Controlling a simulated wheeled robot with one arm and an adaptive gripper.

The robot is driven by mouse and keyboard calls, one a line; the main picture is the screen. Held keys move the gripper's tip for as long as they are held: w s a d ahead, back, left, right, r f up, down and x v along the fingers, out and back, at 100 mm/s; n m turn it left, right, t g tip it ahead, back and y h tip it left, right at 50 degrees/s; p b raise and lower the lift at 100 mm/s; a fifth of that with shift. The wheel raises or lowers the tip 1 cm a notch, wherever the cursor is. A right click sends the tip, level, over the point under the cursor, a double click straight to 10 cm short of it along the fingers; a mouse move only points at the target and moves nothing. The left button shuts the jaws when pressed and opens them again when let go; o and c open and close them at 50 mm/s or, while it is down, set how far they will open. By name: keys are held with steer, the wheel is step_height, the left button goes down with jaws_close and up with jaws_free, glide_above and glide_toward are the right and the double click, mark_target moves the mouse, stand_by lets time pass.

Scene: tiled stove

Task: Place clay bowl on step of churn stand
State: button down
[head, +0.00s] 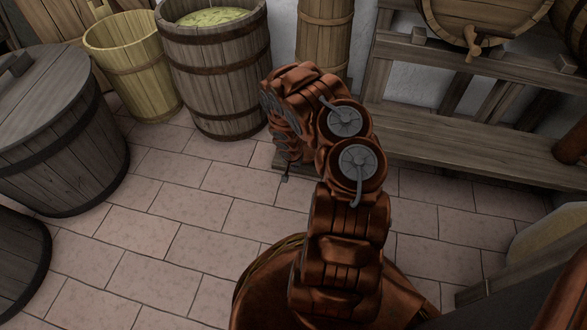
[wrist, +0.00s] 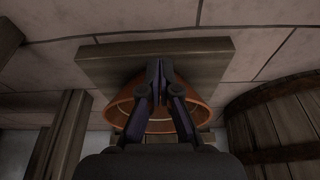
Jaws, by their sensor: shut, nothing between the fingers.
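The clay bowl (wrist: 121,106) is orange-brown and shows in the wrist view behind my fingers, against the wooden step (wrist: 105,62) of the churn stand. It appears to rest on the step, but the contact is hidden. My gripper (wrist: 160,64) is shut and empty, with its fingertips together in front of the bowl's opening. Whether they touch the bowl I cannot tell. In the head view my arm hides the bowl and most of my gripper. The tall wooden churn (head: 325,38) stands just behind my arm.
An open tub (head: 215,85) and a yellowish bucket (head: 135,65) stand left of the churn. A large lidded barrel (head: 55,140) is at the left. A wooden rack (head: 455,140) with a cask (head: 490,15) is at the right. The tiled floor (head: 190,215) at centre left is clear.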

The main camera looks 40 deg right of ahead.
steer(key=shift+w+d, duration=0.65)
steer(key=shift+d, duration=0.25)
